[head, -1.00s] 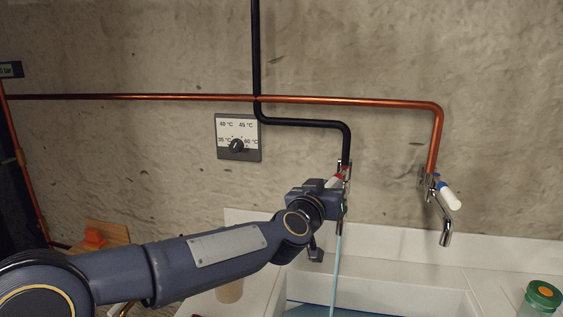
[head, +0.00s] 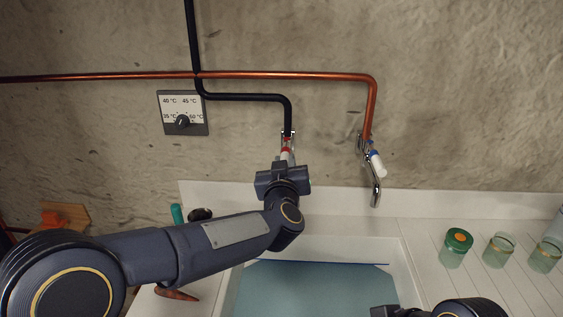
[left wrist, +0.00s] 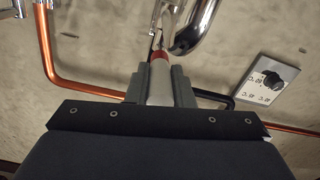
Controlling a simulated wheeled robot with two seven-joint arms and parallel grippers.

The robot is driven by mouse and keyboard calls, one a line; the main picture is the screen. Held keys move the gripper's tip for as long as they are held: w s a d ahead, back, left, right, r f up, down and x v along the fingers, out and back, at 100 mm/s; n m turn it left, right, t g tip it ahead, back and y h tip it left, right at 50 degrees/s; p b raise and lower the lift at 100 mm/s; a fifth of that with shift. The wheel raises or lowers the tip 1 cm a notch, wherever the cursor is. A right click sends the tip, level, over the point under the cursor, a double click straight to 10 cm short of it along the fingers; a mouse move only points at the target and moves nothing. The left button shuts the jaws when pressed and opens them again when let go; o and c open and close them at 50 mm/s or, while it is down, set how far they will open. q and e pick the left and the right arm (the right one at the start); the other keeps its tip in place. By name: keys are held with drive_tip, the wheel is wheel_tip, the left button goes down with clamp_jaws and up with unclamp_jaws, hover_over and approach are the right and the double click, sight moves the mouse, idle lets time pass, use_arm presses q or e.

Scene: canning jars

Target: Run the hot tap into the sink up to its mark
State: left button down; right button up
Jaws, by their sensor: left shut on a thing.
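The hot tap (head: 287,150), with a red ring and pale lever, hangs on the wall under the black pipe. My left gripper (head: 284,172) is shut on its lever. In the left wrist view, my fingers (left wrist: 160,88) hold the pale lever (left wrist: 159,82) from both sides, below the red ring. The spout is mostly hidden in the head view, and no stream shows below my arm. The white sink (head: 405,275) holds blue-green water (head: 318,288). Its far edge lies close to a blue mark line (head: 330,263). My right gripper (head: 385,311) is only partly visible at the bottom edge.
The cold tap (head: 373,172), with a blue ring, hangs to the right under the copper pipe (head: 372,110). A temperature dial (head: 182,121) is on the wall at left. A green-lidded jar (head: 455,247) and other glass jars (head: 498,250) stand on the right drainer.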

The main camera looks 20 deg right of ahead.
use_arm(q)
drive_tip(key=c, duration=1.3)
unclamp_jaws()
drive_tip(key=shift+d, duration=0.1)
drive_tip(key=shift+s, duration=0.5)
drive_tip(key=b+v, duration=0.1)
drive_tip(key=v, duration=0.2)
drive_tip(key=b+v, duration=0.1)
drive_tip(key=v, duration=0.3)
drive_tip(key=shift+w+a, duration=0.1)
drive_tip(key=shift+a, duration=0.1)
drive_tip(key=shift+a, duration=0.1)
